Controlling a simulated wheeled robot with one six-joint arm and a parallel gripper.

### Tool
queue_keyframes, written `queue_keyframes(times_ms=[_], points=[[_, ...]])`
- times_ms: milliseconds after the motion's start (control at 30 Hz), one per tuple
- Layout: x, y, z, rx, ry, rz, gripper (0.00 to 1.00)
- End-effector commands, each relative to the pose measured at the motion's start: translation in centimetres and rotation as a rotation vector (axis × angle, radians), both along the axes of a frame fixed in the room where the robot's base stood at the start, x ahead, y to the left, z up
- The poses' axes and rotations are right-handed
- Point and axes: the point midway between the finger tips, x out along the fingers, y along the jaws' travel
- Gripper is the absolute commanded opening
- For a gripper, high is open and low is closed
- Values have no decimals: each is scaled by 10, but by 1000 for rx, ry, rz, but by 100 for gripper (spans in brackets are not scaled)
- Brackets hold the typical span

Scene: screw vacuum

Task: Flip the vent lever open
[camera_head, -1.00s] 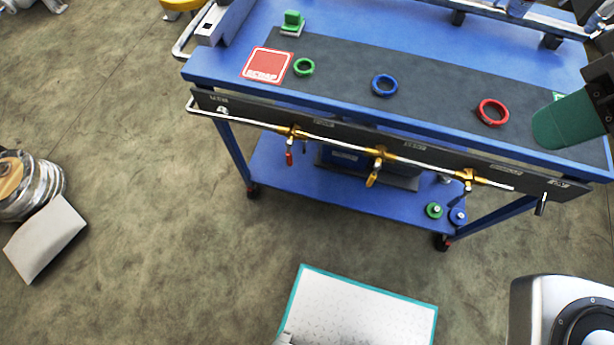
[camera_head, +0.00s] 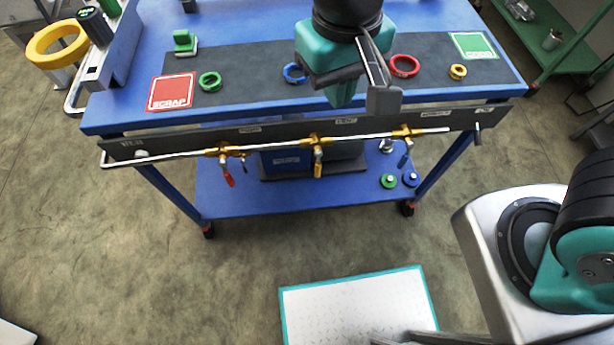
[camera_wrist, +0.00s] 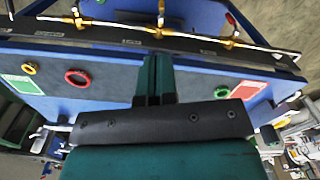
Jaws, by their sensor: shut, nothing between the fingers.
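A dark panel (camera_head: 270,134) along the cart's front edge carries a pipe with three brass valves. Their hanging levers are red (camera_head: 227,175), yellow (camera_head: 318,165) and blue (camera_head: 404,160). A small black handle (camera_head: 478,134) sits at the panel's right end. The panel labels are too small to read, so I cannot tell which lever is the vent. My gripper (camera_head: 384,100) is shut and empty, above the cart's front edge between the yellow and blue valves. In the wrist view its fingers (camera_wrist: 160,20) point toward the panel, and the red lever (camera_wrist: 231,18) shows at right.
The blue cart top (camera_head: 240,20) holds green, blue, red and yellow rings on a dark mat, between a red SCRAP plate (camera_head: 171,92) and a green plate (camera_head: 473,45). Floor before the cart is clear.

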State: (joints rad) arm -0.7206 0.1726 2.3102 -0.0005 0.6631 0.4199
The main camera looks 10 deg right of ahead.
Motion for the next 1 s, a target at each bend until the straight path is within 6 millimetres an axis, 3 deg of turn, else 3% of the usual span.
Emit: queue_keyframes(times_ms=[33,200,300,400,533,1000], points=[[2,21,-43,-82,-22,-24,0],[1,73,-130,-283,-221,-146,0],[-6,95,-166,-339,-351,-190,0],[-14,108,-188,-362,-454,-217,0],[-19,116,-200,-367,-524,-235,0],[-17,114,-206,-370,-536,-241,0]])
